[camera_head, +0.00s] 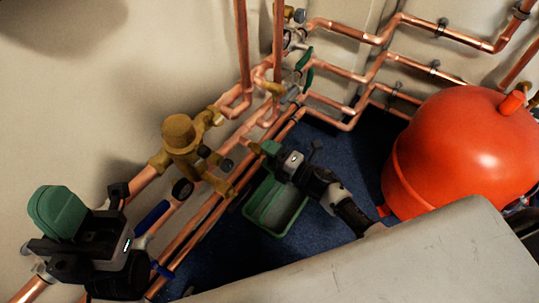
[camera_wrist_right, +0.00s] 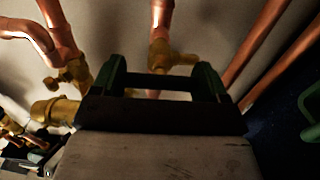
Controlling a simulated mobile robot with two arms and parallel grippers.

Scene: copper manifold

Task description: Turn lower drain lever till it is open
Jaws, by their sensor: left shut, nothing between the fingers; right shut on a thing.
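My right gripper (camera_head: 268,149) reaches in at the centre, its green fingertips at the pipes above a green tray. In the right wrist view its two green fingers (camera_wrist_right: 160,80) stand on either side of a brass fitting with a short brass lever (camera_wrist_right: 182,58), below a copper pipe. The gripper is shut on what appears to be this lower drain lever; the contact is partly hidden by the gripper and dim. My left gripper (camera_head: 57,213), with green fingers, is shut and empty at the lower left, in front of the pipes.
A brass valve body (camera_head: 180,135) and copper pipes (camera_head: 205,235) run along the left wall. A green tray (camera_head: 275,205) sits on the blue floor below my right gripper. A large red tank (camera_head: 455,150) stands at the right. Green-handled valves (camera_head: 305,60) are at the back.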

